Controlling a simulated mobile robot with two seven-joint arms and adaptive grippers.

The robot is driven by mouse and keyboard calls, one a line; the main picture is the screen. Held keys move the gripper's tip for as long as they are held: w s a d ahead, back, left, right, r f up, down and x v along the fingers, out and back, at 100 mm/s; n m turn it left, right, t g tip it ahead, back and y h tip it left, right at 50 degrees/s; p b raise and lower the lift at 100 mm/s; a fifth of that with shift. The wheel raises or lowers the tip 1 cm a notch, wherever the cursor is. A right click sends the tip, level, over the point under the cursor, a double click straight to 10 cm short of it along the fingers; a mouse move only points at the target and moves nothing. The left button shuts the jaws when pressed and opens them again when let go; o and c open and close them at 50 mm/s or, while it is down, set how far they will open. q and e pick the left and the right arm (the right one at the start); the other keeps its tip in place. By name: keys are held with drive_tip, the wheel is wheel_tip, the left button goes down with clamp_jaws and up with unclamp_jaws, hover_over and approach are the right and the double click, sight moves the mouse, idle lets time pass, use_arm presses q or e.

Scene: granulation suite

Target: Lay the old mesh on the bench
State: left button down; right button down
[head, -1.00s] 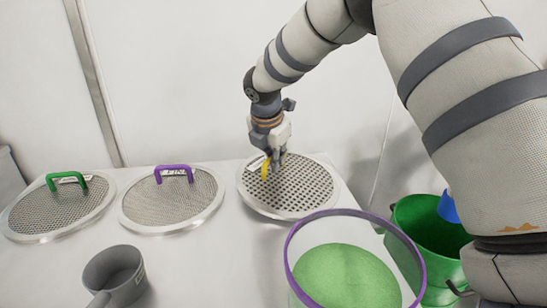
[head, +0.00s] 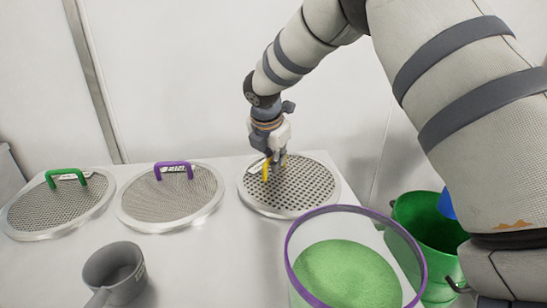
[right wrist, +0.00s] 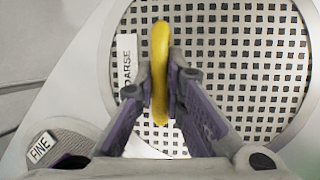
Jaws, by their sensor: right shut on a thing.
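The coarse mesh (head: 312,205) is a round perforated disc with a pale rim and a yellow handle (head: 266,171). It lies level at the back right of the white bench (head: 215,270), on it or very close to it; I cannot tell whether it touches. My right gripper (head: 272,158) is above it, shut on the yellow handle. In the right wrist view, the gripper's fingers (right wrist: 163,105) close on both sides of the handle (right wrist: 160,60), next to a partly hidden label ending in "ARSE". My left gripper is not in view.
A purple-handled mesh (head: 165,203) and a green-handled mesh (head: 55,208) lie to the left. A grey scoop (head: 115,270) is at the front. A purple-rimmed vessel with green contents (head: 345,275) stands in front of the coarse mesh. A green bucket (head: 425,225) is at right.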

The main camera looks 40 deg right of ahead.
drive_tip(key=shift+f, duration=0.2)
drive_tip(key=c, duration=1.6)
unclamp_jaws()
drive_tip(key=v, duration=1.2)
